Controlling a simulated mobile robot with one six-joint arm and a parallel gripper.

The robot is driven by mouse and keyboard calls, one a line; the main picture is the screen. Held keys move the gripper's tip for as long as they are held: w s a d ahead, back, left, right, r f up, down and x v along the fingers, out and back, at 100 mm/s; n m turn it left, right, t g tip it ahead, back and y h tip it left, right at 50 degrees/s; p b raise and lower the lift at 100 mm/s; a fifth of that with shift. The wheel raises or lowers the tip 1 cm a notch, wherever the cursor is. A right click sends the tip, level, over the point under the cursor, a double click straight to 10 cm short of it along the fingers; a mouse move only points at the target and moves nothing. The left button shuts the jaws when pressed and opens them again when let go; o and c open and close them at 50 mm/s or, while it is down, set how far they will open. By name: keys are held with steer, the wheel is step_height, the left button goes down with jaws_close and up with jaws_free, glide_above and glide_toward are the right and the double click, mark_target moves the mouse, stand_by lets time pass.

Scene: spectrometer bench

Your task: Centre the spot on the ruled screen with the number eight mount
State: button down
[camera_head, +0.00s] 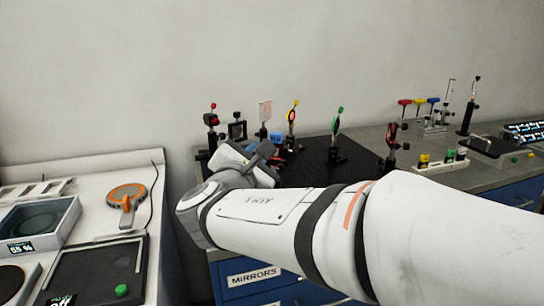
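A small pale upright card (264,110) on a post stands at the back left of the black breadboard (312,168); it looks like the ruled screen. Its ruling and any spot are too small to make out. Several optic mounts stand around it: a red-topped mount (212,118), a dark square mount (237,130), a yellow mount (292,113), a green mount (337,122) and a red and black mount (391,138). I cannot read any number on them. My gripper (273,157) is near the breadboard's left part, largely hidden by my wrist; its fingers are unclear.
My arm crosses the foreground and hides the breadboard's front. Blue drawers (260,288) labelled MIRRORS are below. Coloured-handled drivers (419,103) and a tablet-like display (523,132) are at right. A separate white bench (85,172) with instruments is at left, beyond a gap.

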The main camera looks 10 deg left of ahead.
steer(key=c, duration=1.4)
jaws_free()
steer(key=shift+o, duration=0.2)
steer(key=s, duration=0.7)
steer(key=shift+s+a, duration=0.15)
steer(key=shift+s, duration=0.2)
